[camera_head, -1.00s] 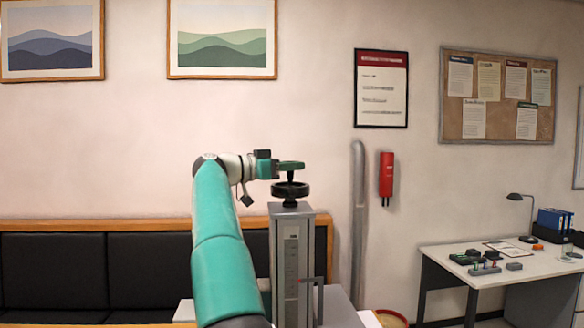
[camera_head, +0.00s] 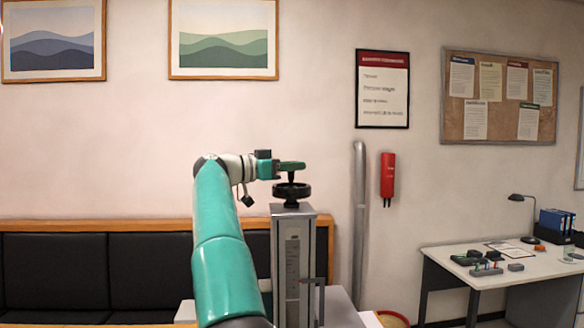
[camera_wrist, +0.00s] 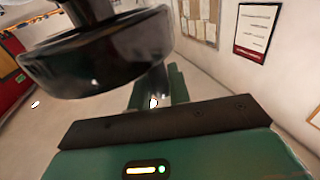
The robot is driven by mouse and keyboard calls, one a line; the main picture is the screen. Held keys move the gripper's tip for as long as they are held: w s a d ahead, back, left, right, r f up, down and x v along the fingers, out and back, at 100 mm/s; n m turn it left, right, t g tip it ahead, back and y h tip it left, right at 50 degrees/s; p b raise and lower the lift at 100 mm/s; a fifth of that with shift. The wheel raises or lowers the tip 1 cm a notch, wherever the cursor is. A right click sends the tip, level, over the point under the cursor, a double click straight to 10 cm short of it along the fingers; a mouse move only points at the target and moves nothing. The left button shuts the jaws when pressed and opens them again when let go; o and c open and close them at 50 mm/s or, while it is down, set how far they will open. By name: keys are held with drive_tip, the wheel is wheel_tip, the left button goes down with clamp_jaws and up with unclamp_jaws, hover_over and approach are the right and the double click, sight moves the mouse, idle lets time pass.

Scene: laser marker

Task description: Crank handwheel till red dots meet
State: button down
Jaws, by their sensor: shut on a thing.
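The black handwheel (camera_head: 291,191) sits on top of the grey column (camera_head: 293,255) of the laser marker in the head view. It also fills the upper left of the wrist view (camera_wrist: 100,58), dark and rounded, close to my wrist. My gripper (camera_head: 291,166) is just above the wheel, reaching in from the left with its green fingers level. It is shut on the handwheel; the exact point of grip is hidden. In the wrist view my green gripper body lies along the bottom. I cannot make out any red dots in either view.
A grey pipe (camera_head: 360,235) and a red wall box (camera_head: 387,175) are behind, to the right of the column. A black bench (camera_head: 150,270) with a wooden rim stands at the wall. A desk (camera_head: 460,267) with small items is at the right.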

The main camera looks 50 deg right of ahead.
drive_tip(key=c, duration=1.4)
unclamp_jaws()
drive_tip(key=shift+s+a+r, duration=0.1)
drive_tip(key=shift+a+r, duration=0.1)
drive_tip(key=shift+r, duration=0.05)
drive_tip(key=shift+o, duration=0.2)
drive_tip(key=shift+d+f, duration=0.15)
drive_tip(key=v, duration=1.4)
